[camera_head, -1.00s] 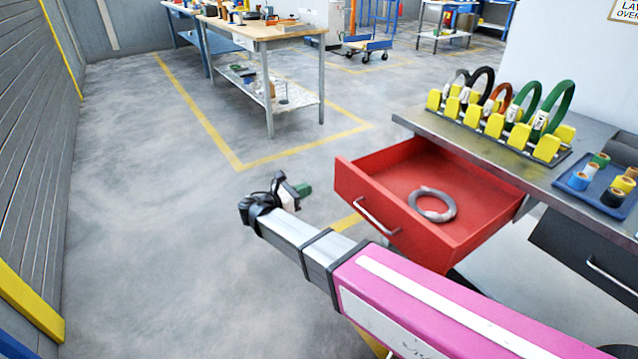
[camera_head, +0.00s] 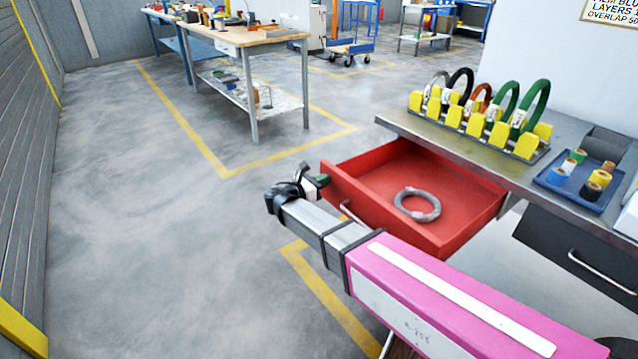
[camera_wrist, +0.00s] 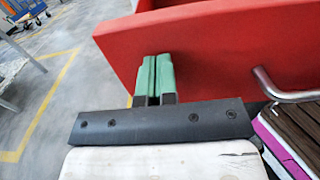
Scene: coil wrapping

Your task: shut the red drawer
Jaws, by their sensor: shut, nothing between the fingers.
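The red drawer (camera_head: 385,222) stands pulled out from under the metal workbench, with a grey coil (camera_head: 417,204) lying inside it. Its front panel (camera_wrist: 215,58) fills much of the wrist view, and its metal handle (camera_wrist: 290,92) shows at the right there. My gripper (camera_head: 322,181) is at the left end of the drawer front, outside the drawer. In the wrist view its green fingertips (camera_wrist: 154,60) are together, empty, and overlap the red front panel, left of the handle. I cannot tell whether they touch the panel.
The workbench (camera_head: 470,150) carries a yellow rack (camera_head: 475,128) of coils and a blue tray (camera_head: 580,190) of tape rolls. A dark drawer (camera_head: 570,255) sits to the right, shut or nearly so. Floor left of my arm is clear.

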